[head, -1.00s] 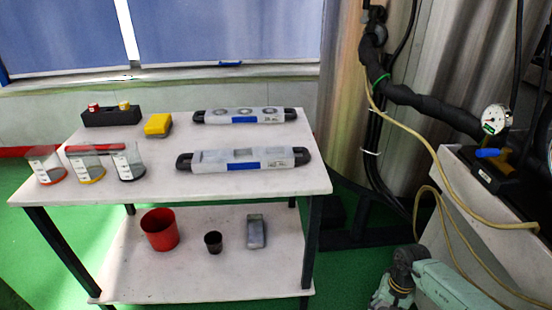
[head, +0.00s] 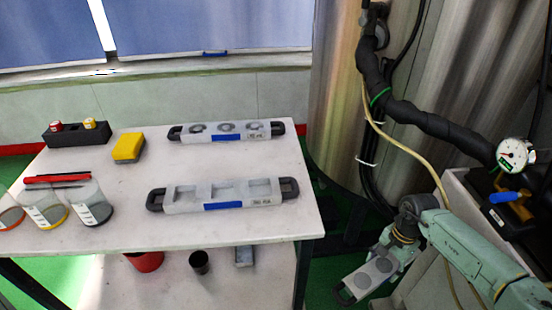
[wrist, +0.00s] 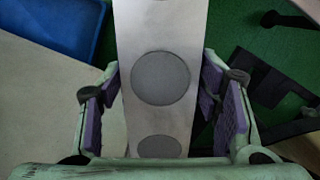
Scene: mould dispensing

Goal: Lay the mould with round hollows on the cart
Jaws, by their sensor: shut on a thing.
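My gripper (head: 384,262) is at the lower right of the head view, shut on a grey mould with round hollows (head: 366,279). The wrist view shows this mould (wrist: 160,120) between the purple finger pads, with round hollows facing up. It hangs clear of the table, over the green floor. A two-level white table (head: 130,220), perhaps the cart, stands left of my gripper. On its top lie another mould with round hollows (head: 240,138) at the back and one with square hollows (head: 232,194) in front.
The table top also holds a black rack (head: 75,140), a yellow block (head: 128,148) and several clear beakers (head: 90,206). Its front right part is bare. Below are a red cup (head: 146,262) and a dark cup (head: 199,263). A machine with a gauge (head: 514,155) stands at right.

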